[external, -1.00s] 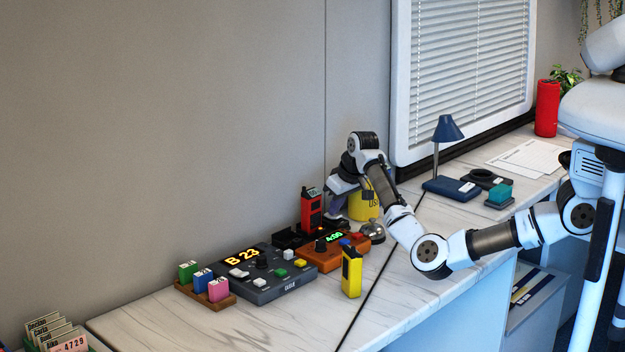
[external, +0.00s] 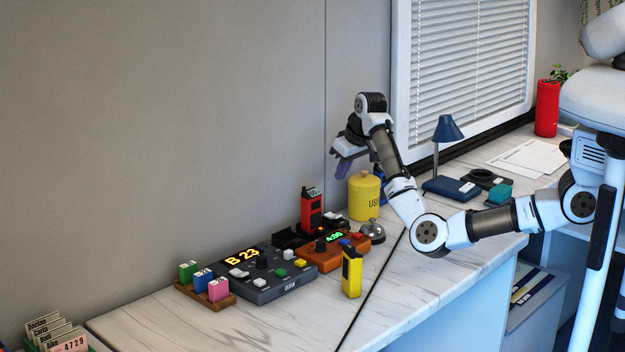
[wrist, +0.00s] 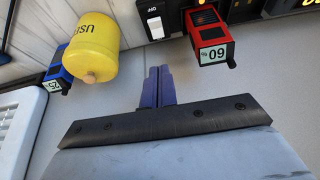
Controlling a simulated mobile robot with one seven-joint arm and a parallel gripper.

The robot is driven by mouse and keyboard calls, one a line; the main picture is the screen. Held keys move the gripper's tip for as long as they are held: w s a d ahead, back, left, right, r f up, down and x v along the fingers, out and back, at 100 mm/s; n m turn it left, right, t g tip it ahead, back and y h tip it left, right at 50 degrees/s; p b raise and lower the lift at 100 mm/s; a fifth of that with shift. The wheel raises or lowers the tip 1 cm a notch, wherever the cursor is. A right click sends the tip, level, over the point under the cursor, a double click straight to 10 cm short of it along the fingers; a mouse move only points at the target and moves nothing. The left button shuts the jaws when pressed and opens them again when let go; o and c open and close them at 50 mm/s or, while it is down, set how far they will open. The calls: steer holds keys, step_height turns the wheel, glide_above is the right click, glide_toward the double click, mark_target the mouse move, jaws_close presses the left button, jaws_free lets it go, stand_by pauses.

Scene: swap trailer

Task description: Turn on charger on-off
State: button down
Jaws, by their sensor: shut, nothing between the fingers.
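The black charger (external: 287,239) stands against the wall behind the orange box, with a red radio (external: 311,209) upright in it. In the wrist view the end of the charger (wrist: 178,22) shows at the top, beside the red radio (wrist: 209,38). It has a white switch (wrist: 156,27) with a label that reads OFF upside down.
A yellow tin (external: 364,197) stands right of the charger, with a blue radio (wrist: 70,68) by it. A bell (external: 372,232), an orange box (external: 323,257), a yellow radio (external: 351,271) and a grey ticket console (external: 262,285) are nearby. The front counter (external: 420,268) is clear.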

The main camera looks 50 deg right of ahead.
steer(key=shift+w+v, duration=0.15)
steer(key=shift+v, duration=0.7)
steer(key=shift+w+v, duration=0.15)
steer(key=shift+v, duration=0.65)
steer(key=shift+r, duration=0.15)
